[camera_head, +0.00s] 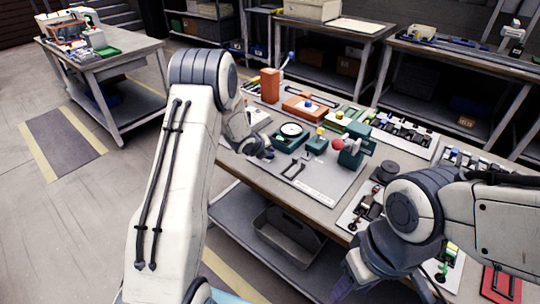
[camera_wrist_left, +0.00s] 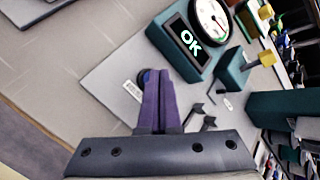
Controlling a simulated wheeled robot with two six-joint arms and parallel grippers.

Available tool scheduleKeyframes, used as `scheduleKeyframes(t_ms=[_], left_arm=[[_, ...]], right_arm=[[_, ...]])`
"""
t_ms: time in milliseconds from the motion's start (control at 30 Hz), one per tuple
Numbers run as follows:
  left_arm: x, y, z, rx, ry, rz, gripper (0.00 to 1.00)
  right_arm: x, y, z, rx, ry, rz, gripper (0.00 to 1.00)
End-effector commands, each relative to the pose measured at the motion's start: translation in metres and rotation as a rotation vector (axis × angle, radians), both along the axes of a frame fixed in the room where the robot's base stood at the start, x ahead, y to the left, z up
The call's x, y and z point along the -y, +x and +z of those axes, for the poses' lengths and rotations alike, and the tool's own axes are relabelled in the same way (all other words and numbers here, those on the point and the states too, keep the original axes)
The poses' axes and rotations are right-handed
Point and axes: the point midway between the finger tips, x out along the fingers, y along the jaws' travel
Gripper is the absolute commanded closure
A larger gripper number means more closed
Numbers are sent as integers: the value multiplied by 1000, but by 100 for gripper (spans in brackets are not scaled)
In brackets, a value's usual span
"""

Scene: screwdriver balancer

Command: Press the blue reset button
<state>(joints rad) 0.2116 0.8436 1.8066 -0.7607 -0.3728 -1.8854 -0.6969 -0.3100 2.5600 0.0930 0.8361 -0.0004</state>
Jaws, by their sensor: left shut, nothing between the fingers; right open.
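In the left wrist view, a small round blue button (camera_wrist_left: 146,76) sits on the light grey board (camera_wrist_left: 105,75), partly hidden behind my left gripper's fingertips. My left gripper (camera_wrist_left: 157,74) is shut and empty, its purple fingers right at the button; I cannot tell whether they touch it. In the head view, my left gripper (camera_head: 266,152) is low over the board's left side, and the button is not clearly visible there. My right gripper (camera_head: 350,284) is open in front of the bench's near edge, away from the board.
A teal box with a round gauge (camera_head: 291,130) stands beside my left gripper; its display (camera_wrist_left: 189,41) reads "OK". A teal block with a yellow knob (camera_wrist_left: 266,58) and a teal stand with a red ball (camera_head: 338,144) are nearby. A black bracket (camera_head: 293,170) lies on the board.

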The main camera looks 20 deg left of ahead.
Motion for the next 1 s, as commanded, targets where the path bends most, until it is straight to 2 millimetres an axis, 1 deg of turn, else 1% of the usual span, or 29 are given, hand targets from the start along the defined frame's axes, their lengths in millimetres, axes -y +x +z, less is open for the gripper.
scheduleKeyframes(t_ms=[700, 1000], left_arm=[[0, 0, -7, -1, 0, 0, 100], [0, 0, -6, -1, 0, 0, 100]], right_arm=[[0, 0, -9, 0, 0, 0, 50], [0, 0, -8, 0, 0, 0, 50]])
